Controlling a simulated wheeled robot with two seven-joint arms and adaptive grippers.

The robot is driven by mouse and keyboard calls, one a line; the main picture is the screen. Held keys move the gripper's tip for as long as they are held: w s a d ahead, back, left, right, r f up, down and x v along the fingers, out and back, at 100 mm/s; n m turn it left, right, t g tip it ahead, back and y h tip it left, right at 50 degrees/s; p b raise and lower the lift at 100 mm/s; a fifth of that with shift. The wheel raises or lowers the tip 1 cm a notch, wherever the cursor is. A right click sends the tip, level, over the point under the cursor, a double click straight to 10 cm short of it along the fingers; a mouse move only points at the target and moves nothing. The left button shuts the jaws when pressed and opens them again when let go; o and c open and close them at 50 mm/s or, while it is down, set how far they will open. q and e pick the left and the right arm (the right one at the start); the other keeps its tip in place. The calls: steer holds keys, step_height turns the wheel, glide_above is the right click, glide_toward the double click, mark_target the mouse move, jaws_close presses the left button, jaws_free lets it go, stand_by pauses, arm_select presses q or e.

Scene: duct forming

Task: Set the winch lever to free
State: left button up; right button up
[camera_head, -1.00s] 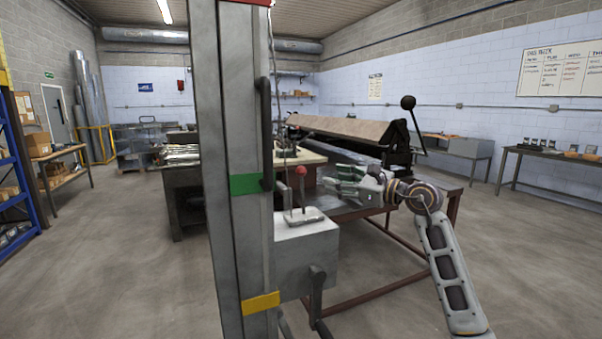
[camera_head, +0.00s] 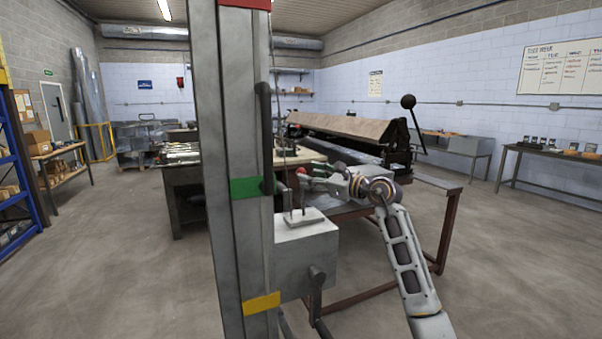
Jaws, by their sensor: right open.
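The winch (camera_head: 306,258) is a grey box on the right side of a tall grey mast (camera_head: 232,140). A thin lever with a red knob (camera_head: 302,172) stands up from the plate on its top. A dark crank handle (camera_head: 317,290) hangs at its front. My right gripper (camera_head: 312,178) comes from the right, level with the red knob. Its open fingers are at the knob and partly cover it. I cannot tell whether they touch it. My left gripper is not in view.
The mast has green (camera_head: 246,187) and yellow (camera_head: 261,303) bands. Behind my right arm stands a brown-framed table (camera_head: 447,226) with a bending machine and its ball-ended handle (camera_head: 408,102). The floor at the left and right is clear.

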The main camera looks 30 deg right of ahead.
mark_target(305, 173)
steer(key=x, duration=0.3)
steer(key=shift+w+a+p, duration=0.25)
steer(key=shift+w+p, duration=0.1)
steer(key=shift+w, duration=0.25)
steer(key=shift+w+a, duration=0.1)
steer(key=shift+w, duration=0.1)
steer(key=shift+c, duration=0.7)
steer(key=c, duration=1)
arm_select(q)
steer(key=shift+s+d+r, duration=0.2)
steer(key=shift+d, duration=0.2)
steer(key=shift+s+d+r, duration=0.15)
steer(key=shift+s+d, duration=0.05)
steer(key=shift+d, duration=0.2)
